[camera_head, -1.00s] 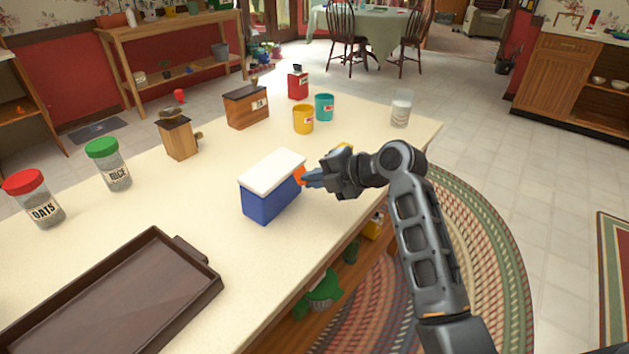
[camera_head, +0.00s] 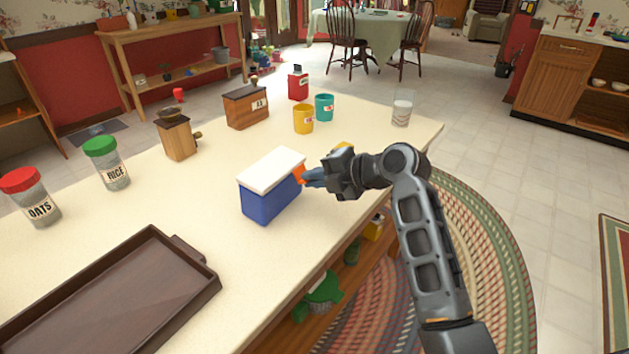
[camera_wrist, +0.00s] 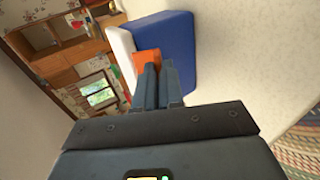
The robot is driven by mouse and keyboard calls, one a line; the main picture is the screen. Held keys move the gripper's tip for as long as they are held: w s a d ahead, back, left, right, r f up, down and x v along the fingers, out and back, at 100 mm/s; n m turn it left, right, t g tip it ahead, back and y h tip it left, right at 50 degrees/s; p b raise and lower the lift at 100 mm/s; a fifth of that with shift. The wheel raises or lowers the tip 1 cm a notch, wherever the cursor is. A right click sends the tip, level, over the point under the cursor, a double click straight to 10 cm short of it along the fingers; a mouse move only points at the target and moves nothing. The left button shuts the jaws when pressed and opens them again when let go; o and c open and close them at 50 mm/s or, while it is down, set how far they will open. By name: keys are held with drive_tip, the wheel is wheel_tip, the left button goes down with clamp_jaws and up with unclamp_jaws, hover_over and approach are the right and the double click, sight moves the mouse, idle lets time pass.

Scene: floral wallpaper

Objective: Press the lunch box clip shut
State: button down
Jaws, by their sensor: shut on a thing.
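The lunch box (camera_head: 268,198) stands upright on the table, with a blue body and a white lid (camera_head: 272,170). Its orange clip (camera_head: 299,173) is on the right end, facing my gripper. My gripper (camera_head: 308,177) is at that end with its blue-grey fingers pointing at the box. In the wrist view the fingers of my gripper (camera_wrist: 157,70) are close together at the orange clip (camera_wrist: 148,60), overlapping its lower edge. The blue body (camera_wrist: 190,50) and white lid (camera_wrist: 121,50) also show there. The fingertips hide part of the clip, and I cannot tell how far it is folded.
A dark tray (camera_head: 120,300) lies at the near left of the table (camera_head: 190,225). The oats jar (camera_head: 38,200), rice jar (camera_head: 108,165) and a wooden grinder (camera_head: 178,138) stand to the left. Yellow (camera_head: 303,121) and teal (camera_head: 324,108) cups and a glass (camera_head: 401,110) stand behind.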

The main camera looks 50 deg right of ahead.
drive_tip(key=shift+w+f+t+b, duration=0.1)
drive_tip(key=shift+f+t+b, duration=0.45)
drive_tip(key=shift+b, duration=2.2)
drive_tip(key=shift+w+f+t+b, duration=0.15)
drive_tip(key=shift+t+b, duration=0.8)
drive_tip(key=shift+b, duration=1.8)
drive_tip(key=shift+w+f+t+y+b, duration=0.15)
drive_tip(key=shift+t+b, duration=0.5)
drive_tip(key=shift+b, duration=1.7)
drive_tip(key=shift+w+f+t+y+b, duration=0.2)
drive_tip(key=shift+t+b, duration=0.45)
drive_tip(key=shift+b, duration=1.7)
